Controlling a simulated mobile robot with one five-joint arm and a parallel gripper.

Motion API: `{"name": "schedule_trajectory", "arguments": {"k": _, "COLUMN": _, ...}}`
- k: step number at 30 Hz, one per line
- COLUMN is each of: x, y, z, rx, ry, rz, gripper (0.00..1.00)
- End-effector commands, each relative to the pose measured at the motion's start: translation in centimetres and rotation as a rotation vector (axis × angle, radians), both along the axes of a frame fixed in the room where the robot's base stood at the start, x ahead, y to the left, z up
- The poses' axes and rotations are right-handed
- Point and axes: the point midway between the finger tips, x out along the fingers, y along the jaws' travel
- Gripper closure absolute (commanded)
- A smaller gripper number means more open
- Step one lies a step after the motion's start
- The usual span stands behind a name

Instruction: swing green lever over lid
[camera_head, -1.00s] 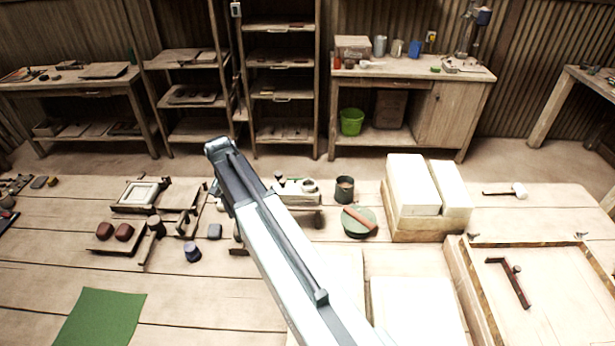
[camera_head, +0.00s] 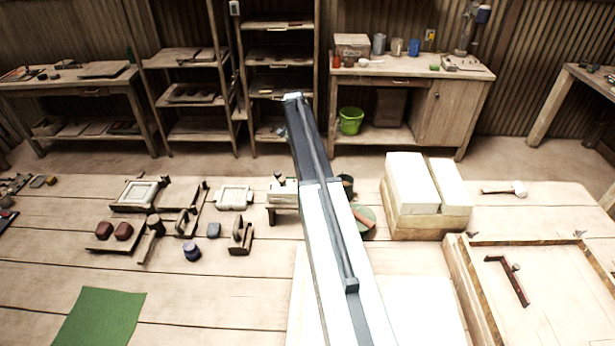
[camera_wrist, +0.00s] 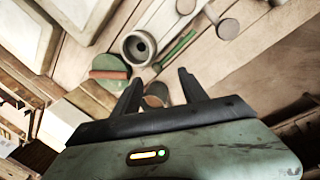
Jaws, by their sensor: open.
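My gripper (camera_wrist: 159,82) is open in the wrist view, its two dark fingers apart. A brown round-ended piece (camera_wrist: 156,97) shows between them; I cannot tell whether they touch it. A narrow green bar (camera_wrist: 178,49), which may be the green lever, lies beyond the fingertips, beside a dark cup (camera_wrist: 139,47). In the head view my arm hides my gripper and most of the cup (camera_head: 347,182). A small wooden stand (camera_head: 284,198) shows left of the arm. I cannot make out the lid for sure.
A green disc (camera_wrist: 110,74) with a brown roller lies near the cup. White blocks (camera_head: 412,185) stand right of my arm. Framed tiles (camera_head: 235,197) and small tools lie to the left. A green cloth (camera_head: 98,318) lies at front left, with bare table around it.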

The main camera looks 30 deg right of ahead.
Motion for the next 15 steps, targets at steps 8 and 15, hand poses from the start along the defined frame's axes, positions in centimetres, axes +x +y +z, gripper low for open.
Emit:
{"name": "schedule_trajectory", "arguments": {"k": 8, "x": -0.9, "y": -0.3, "z": -5.5, "rx": 0.000, "ry": 0.000, "rz": 0.000, "gripper": 0.49}}
{"name": "schedule_trajectory", "arguments": {"k": 15, "x": -1.0, "y": -0.4, "z": -5.8, "rx": -0.001, "ry": 0.000, "rz": 0.001, "gripper": 0.49}}
